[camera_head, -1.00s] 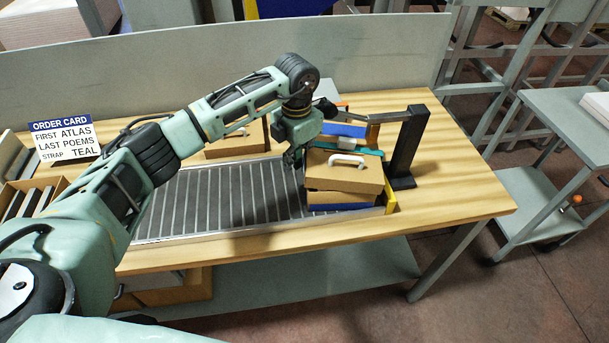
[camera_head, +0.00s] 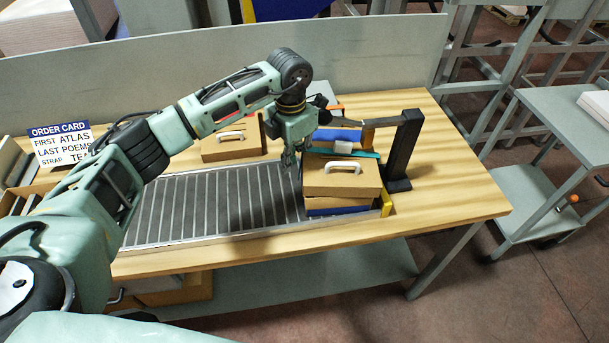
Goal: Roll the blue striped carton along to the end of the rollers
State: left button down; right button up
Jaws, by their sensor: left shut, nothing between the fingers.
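The blue striped carton (camera_head: 324,203) is a cardboard box with a blue band low on its side. It sits at the right end of the rollers (camera_head: 215,205), close to the yellow end stop (camera_head: 386,203). A cardboard lid (camera_head: 340,181) with a white handle covers its top. My left gripper (camera_head: 289,160) is shut and empty, pointing down just left of the lid's left edge, above the rollers. I cannot tell whether it touches the carton. My right gripper is not in view.
Behind the carton are a blue item (camera_head: 337,135), a teal strip (camera_head: 352,154) and a black post (camera_head: 404,150) with an arm. Another lid with a white handle (camera_head: 230,137) lies behind the rollers. An order card (camera_head: 61,144) stands at the left. The table's right end is clear.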

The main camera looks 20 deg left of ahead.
pick_arm(q)
notch_tip(320, 180, up, 9)
jog(key=p, duration=0.4)
jog(key=shift+s, duration=0.3)
jog(key=shift+w+a, duration=0.1)
